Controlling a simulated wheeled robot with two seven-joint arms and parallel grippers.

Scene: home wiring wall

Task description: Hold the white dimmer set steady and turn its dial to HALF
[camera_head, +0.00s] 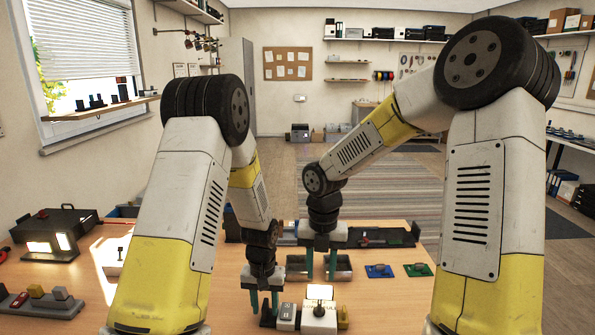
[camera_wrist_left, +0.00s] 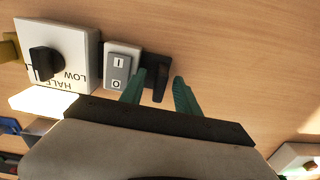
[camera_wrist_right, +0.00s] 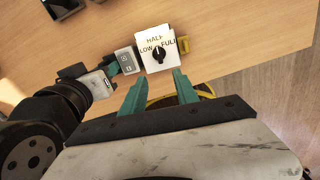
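The white dimmer set (camera_head: 319,321) sits on the wooden table at the front. Its black dial (camera_wrist_right: 158,55) is surrounded by LOW, HALF and FULL in the right wrist view; I cannot tell its exact setting. A grey I/O rocker switch (camera_wrist_left: 119,72) stands beside the dimmer, with a black upright piece (camera_wrist_left: 157,76) on its other side. My left gripper (camera_head: 264,303) is open, its fingertips around or just above that black piece; contact is unclear. My right gripper (camera_wrist_right: 158,88) is open and empty, above and behind the dimmer, apart from it.
A yellow piece (camera_wrist_right: 184,42) adjoins the dimmer's other side. Metal trays (camera_head: 337,268) stand behind it, with a blue part (camera_head: 379,271) and a green part (camera_head: 418,270) to the right. A black case (camera_head: 56,224) and a grey block strip (camera_head: 40,300) are at left. The front right table is clear.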

